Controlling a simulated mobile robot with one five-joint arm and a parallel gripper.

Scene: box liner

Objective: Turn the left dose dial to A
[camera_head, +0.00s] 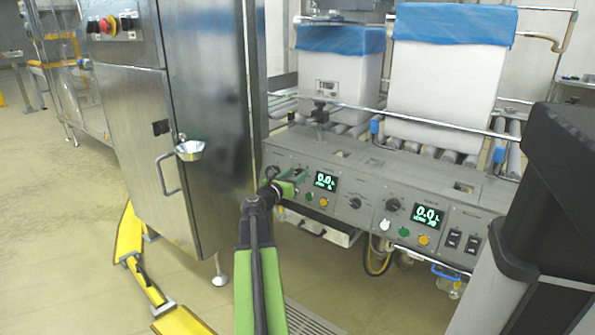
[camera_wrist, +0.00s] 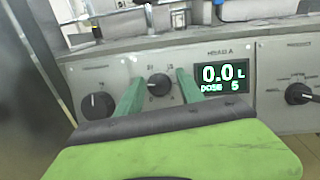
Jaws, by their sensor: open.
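The left dose dial (camera_wrist: 159,85) is a round black knob on the grey control panel. In the wrist view it shows between the two green fingers of my gripper (camera_wrist: 159,88), which is open, one finger on each side. I cannot tell whether the fingers touch it. The left display (camera_wrist: 221,78) beside it reads 0.0 L, DOSE 5. The small markings around the dial are too blurred to read. In the head view my gripper (camera_head: 290,183) is at the panel's left part, left of the left display (camera_head: 326,181), and hides the dial.
Another black knob (camera_wrist: 98,106) is left of my fingers, and one more (camera_wrist: 300,94) is right of the display. A second display (camera_head: 427,215) is further right on the panel. A steel cabinet (camera_head: 205,120) stands close on the left. Lined white boxes (camera_head: 440,85) stand behind.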

